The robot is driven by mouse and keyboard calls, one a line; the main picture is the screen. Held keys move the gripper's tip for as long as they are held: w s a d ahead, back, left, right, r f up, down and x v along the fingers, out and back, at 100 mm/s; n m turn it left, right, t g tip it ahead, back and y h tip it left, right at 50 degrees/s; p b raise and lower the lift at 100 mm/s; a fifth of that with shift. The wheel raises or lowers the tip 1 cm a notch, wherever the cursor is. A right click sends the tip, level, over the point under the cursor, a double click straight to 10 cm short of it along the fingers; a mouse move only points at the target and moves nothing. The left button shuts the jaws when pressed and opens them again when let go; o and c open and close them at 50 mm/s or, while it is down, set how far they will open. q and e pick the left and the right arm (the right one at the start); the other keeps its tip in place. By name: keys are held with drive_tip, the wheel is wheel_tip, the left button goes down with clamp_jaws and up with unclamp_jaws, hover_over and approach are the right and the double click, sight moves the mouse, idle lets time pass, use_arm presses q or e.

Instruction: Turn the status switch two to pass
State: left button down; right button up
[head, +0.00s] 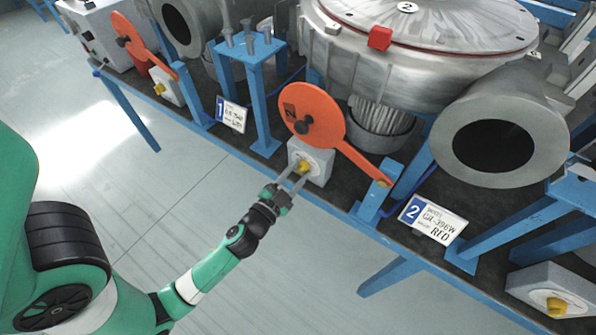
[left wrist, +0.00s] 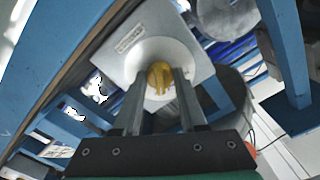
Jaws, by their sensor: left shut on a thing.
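The status switch two is a light grey box (head: 318,158) with a yellow knob (head: 302,166) on its front, at the bench's front edge below the orange disc marked 2. In the left wrist view the knob (left wrist: 160,76) sits on a round pale boss of the box (left wrist: 130,62). My left gripper (head: 298,177) reaches it from the front, its two fingers on either side of the knob and shut on it. The fingers partly cover the knob in the head view. I cannot read which position the knob points to. My right gripper is not in view.
The orange disc (head: 311,115) with its arm stands just above the switch. A sign marked 2 (head: 432,219) is to the right. Other switch boxes with yellow knobs are at the upper left (head: 166,86) and lower right (head: 553,292). The floor in front is clear.

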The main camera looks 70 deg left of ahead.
use_arm(q)
drive_tip(key=shift+m, duration=1.1)
drive_tip(key=shift+c, duration=2.3)
unclamp_jaws()
drive_tip(key=b+v, duration=0.5)
drive_tip(key=v, duration=0.6)
drive_tip(key=shift+s+d, duration=0.2)
drive_tip(key=shift+s, duration=0.1)
drive_tip(key=shift+r, duration=0.1)
